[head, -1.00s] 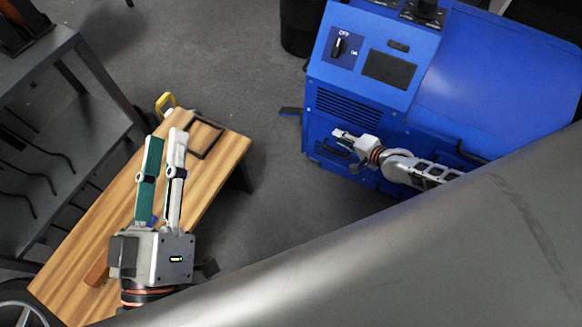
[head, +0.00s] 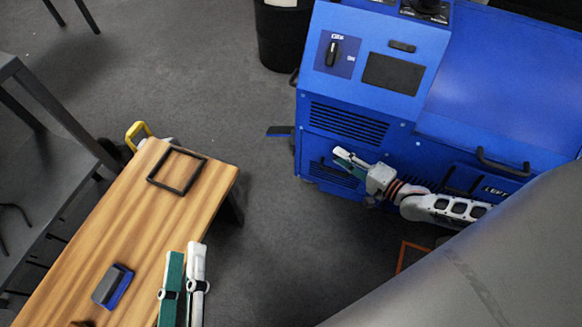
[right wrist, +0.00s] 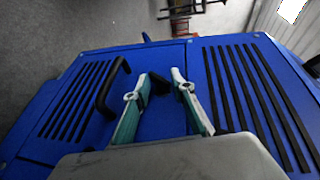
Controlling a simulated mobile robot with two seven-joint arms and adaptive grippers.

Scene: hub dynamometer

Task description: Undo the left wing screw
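The blue dynamometer cabinet (head: 450,90) stands at the right of the head view, with a "LEFT" label on its side. My right gripper (head: 342,158) is beside its vented face. In the right wrist view my right gripper (right wrist: 160,74) is open, fingers apart over the blue panel. A small dark part (right wrist: 160,84) shows between the fingers; I cannot tell whether it is the left wing screw or whether the fingers touch it. My left gripper (head: 186,248) is open and empty over the wooden bench.
The wooden bench (head: 135,225) carries a black square frame (head: 153,180) and a blue-and-black block (head: 112,287). A black handle (right wrist: 108,88) sticks out beside the vents. A black bin (head: 280,38) stands behind the cabinet. Grey floor between bench and cabinet is clear.

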